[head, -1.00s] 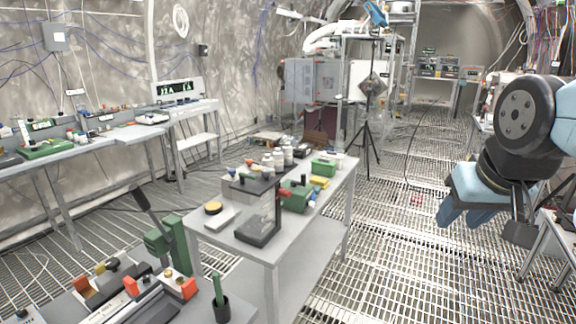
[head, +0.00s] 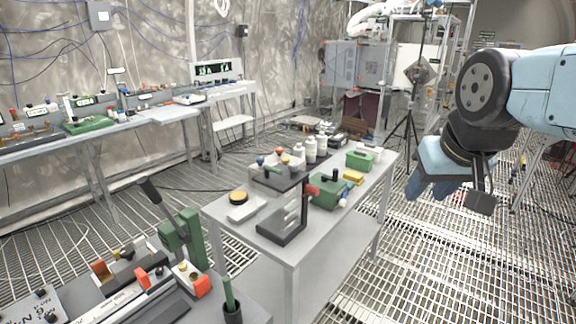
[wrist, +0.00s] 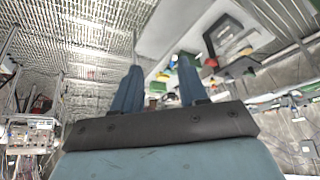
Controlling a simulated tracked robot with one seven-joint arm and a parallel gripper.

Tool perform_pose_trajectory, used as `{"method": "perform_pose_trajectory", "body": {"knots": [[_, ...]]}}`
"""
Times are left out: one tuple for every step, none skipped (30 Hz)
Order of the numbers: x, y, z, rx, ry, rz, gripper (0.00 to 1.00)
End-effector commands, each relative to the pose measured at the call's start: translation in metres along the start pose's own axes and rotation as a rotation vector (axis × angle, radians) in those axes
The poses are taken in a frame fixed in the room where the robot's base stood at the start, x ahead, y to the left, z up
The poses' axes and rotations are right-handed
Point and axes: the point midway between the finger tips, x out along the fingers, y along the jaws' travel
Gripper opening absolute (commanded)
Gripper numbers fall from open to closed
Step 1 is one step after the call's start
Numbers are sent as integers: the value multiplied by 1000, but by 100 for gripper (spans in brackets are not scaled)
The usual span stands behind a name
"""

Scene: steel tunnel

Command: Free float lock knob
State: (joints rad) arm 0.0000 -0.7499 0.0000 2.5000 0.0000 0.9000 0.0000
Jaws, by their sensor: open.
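I cannot tell which part is the float lock knob. A bench device (head: 125,305) at the lower left carries orange blocks (head: 201,286) and small dark knobs. My gripper (head: 426,192) hangs in the air at the right, beyond the table's right edge, apart from all of these. In the wrist view my gripper (wrist: 160,62) has its two blue fingers spread with nothing between them.
A green lever press (head: 180,240) and a dark cup (head: 232,312) stand at the front left. The middle table also holds white bottles (head: 311,150), green boxes (head: 360,160) and a yellow block (head: 353,177). A long bench (head: 165,113) lines the left wall. Grating floor is open right of the table.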

Motion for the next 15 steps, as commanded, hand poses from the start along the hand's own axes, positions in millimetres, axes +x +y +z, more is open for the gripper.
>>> {"method": "perform_pose_trajectory", "body": {"knots": [[0,0,0,0,0,0,43],[0,0,0,0,0,0,43],[0,0,0,0,0,0,43],[0,0,0,0,0,0,43],[0,0,0,0,0,0,43],[0,0,0,0,0,0,46],[0,0,0,2,-2,-1,49],[1,-1,0,5,-5,-4,52],[2,-2,0,14,-14,-11,56],[4,-3,0,24,-24,-19,59],[6,-5,0,37,-38,-28,61],[10,-12,0,61,-62,-45,61],[14,-19,0,84,-83,-61,61],[18,-24,0,108,-108,-79,61],[24,-30,0,146,-145,-107,61]]}}
